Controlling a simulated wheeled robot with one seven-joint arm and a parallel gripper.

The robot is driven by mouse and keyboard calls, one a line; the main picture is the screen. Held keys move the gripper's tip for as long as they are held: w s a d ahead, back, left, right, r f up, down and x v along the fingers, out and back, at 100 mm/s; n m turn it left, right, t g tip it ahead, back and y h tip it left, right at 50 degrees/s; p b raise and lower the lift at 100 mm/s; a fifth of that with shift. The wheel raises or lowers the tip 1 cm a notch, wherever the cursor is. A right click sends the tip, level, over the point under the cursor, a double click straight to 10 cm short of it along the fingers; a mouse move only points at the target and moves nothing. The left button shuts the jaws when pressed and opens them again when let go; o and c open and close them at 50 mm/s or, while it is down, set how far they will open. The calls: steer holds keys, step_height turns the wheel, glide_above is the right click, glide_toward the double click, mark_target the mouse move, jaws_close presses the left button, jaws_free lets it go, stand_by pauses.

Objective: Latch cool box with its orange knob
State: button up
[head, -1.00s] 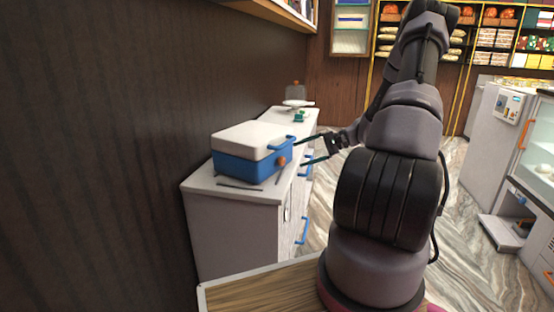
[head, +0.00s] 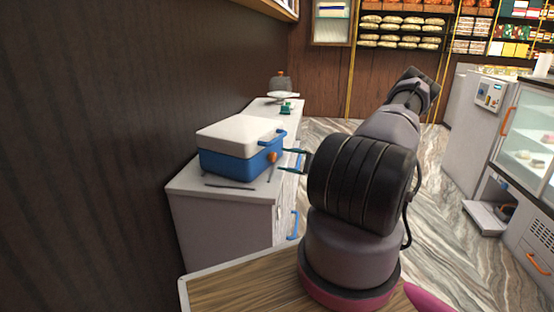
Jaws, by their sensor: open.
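The cool box (head: 226,165) has a blue body and a white lid (head: 241,131), which looks shut. It stands on the white counter by the dark wall. Its orange knob (head: 272,157) is on the right end face, below a blue handle (head: 272,137). My gripper (head: 286,161) is open, with its two fingers pointing left at the knob, one above the other. The fingertips are just right of the knob. I cannot tell whether they touch or surround it. My arm hides the rest of the gripper.
Dark rods lie on the counter top (head: 190,180) in front of the box. A green item (head: 286,107) and a white dish (head: 283,95) stand farther back. Blue drawer handles (head: 293,225) stick out on the counter's right side. The marble floor (head: 325,131) behind my arm is clear.

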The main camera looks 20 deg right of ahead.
mark_target(275, 157)
steer(key=shift+x, duration=2)
jaws_close()
